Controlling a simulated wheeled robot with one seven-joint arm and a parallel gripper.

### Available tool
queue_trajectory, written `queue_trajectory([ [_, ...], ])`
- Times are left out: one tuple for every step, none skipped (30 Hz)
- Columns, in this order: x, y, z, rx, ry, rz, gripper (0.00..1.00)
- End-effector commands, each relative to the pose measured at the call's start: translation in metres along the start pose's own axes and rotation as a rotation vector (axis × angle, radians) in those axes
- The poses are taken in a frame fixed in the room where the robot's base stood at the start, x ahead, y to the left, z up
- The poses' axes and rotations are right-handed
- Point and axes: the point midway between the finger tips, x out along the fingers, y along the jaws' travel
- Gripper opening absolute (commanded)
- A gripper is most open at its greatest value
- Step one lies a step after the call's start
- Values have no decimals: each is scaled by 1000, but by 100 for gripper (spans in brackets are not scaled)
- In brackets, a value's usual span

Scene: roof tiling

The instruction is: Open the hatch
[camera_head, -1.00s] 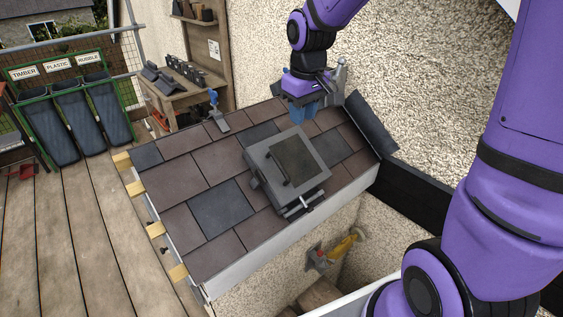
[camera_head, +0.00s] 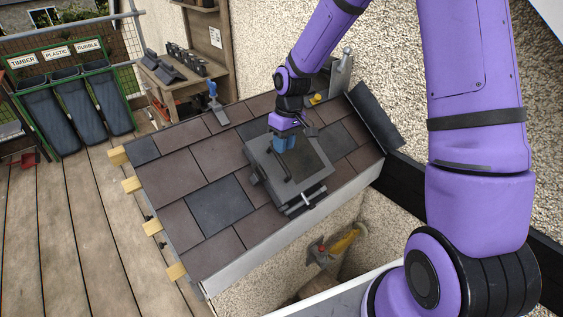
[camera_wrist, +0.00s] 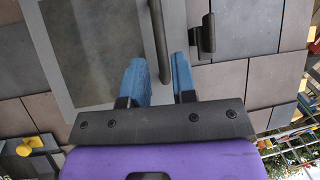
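The hatch (camera_head: 262,162) is a grey framed panel with a dark pane, set in the tiled roof. It lies closed. Its dark bar handle (camera_head: 290,172) runs along the left part of the lid. The hatch frame (camera_wrist: 62,70) and the handle (camera_wrist: 158,35) also show in the wrist view. My gripper (camera_head: 284,146) is over the hatch at the handle's upper end. Its blue fingers (camera_wrist: 159,62) are apart, with the handle's end in line with the gap between them. I cannot tell whether they touch it.
Brown and slate tiles (camera_head: 175,180) surround the hatch. A dark block (camera_wrist: 202,38) sits beside its frame. A blue-handled tool (camera_head: 213,98) lies on the upper roof. A rough wall (camera_head: 385,70) rises behind.

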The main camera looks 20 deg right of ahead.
Motion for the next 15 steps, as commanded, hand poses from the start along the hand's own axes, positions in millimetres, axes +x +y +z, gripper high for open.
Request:
queue_trajectory([
  [11,0,1,-1,-5,-3,25],
  [16,-1,1,-1,-4,-2,25],
  [23,-1,1,-2,-4,-2,25],
  [28,-1,1,-2,-5,-2,25],
  [33,-1,1,-1,-4,-2,25],
  [39,-1,1,-1,-4,-2,25],
  [43,-1,1,0,-4,-2,25],
  [46,-1,1,0,-3,-2,25],
  [51,0,1,-1,-2,-1,25],
  [54,0,1,-1,-3,-1,25],
  [56,0,1,-1,-3,-1,25],
  [59,0,0,-1,-2,0,25],
  [61,0,0,-1,-1,0,25],
  [62,0,0,-1,-1,0,25],
  [63,0,0,-1,-1,0,25],
])
